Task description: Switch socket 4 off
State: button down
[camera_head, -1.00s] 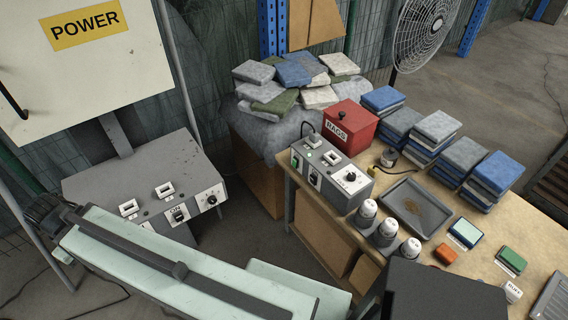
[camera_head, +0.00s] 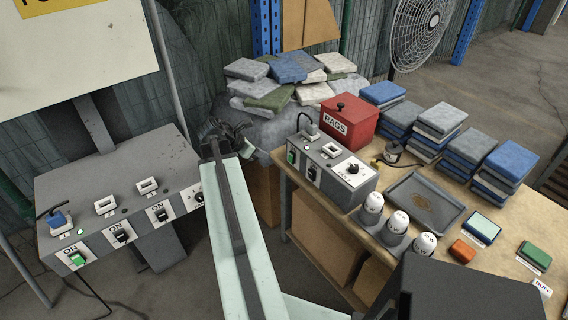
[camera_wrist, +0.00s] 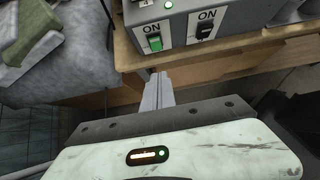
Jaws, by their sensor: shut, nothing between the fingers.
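The grey power box on the bench (camera_head: 335,180) has a green switch (camera_head: 291,156) at its left end, a dark switch (camera_head: 312,172) beside it and a dial. In the wrist view, the green switch (camera_wrist: 155,44) and the dark switch (camera_wrist: 205,30) each sit under an ON label. A lit green lamp (camera_wrist: 168,4) is above the green one, beside a partly cut-off number that looks like 4. My gripper (camera_wrist: 158,78) is shut and empty, its tips below the green switch, apart from it. In the head view my gripper (camera_head: 226,137) is left of this box.
A second grey box (camera_head: 120,200) at left has several switches; its green one (camera_head: 77,258) is below a blue plug (camera_head: 60,222). A red RAGS box (camera_head: 349,122), bottles, a tray (camera_head: 425,202) and cloth stacks stand on the bench. A cloth pile (camera_head: 285,85) lies behind my gripper.

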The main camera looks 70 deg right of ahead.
jog(key=b, duration=0.8)
send_near(290, 160)
jog(key=x, duration=0.6)
jog(key=shift+a, duration=0.1)
